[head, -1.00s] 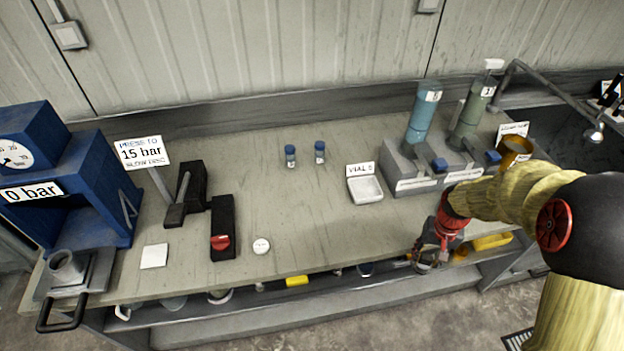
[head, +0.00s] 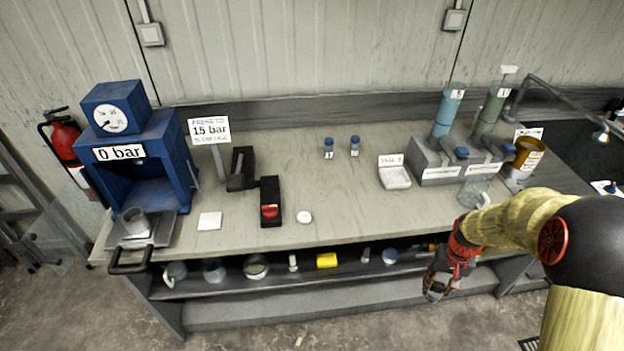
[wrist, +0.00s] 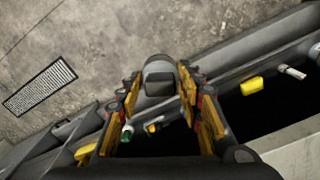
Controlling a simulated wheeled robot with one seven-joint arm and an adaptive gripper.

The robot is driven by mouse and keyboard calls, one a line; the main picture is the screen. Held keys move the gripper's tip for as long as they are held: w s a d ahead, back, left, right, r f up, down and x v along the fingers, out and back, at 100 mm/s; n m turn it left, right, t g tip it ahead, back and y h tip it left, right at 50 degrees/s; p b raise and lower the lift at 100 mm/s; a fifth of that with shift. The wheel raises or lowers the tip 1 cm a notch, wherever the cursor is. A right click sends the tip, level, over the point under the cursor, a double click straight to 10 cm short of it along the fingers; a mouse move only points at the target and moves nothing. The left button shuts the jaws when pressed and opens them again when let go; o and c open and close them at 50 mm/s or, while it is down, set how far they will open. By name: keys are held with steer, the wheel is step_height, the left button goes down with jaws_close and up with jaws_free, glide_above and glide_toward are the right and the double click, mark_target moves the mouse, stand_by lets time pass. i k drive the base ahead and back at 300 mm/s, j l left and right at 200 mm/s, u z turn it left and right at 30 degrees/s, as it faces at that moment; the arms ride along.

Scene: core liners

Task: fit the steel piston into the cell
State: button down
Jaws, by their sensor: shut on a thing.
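The cell (head: 134,222) is an open-topped grey metal cylinder. It stands upright on a metal slide with a dark handle, in front of the blue press (head: 152,160) at the left. My gripper (head: 437,284) hangs low at the right, in front of the bench's front edge and far from the cell. In the wrist view my gripper (wrist: 159,88) is shut on a rounded grey metal piece with a dark square face, apparently the steel piston (wrist: 156,64). The piston's lower part is hidden, and it is hard to make out in the head view.
The bench top holds a white square (head: 209,221), a black box with a red button (head: 270,204), a white disc (head: 304,217), two vials and a white tray (head: 395,178). Below, a shelf carries glassware and a yellow block (head: 326,260). Open floor lies in front.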

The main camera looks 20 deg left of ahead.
mark_target(142, 228)
steer(key=j+u, duration=0.15)
steer(key=u, duration=0.35)
steer(key=j+u, duration=0.15)
steer(key=u, duration=0.35)
steer(key=i+j+u, duration=0.1)
steer(key=u, duration=0.4)
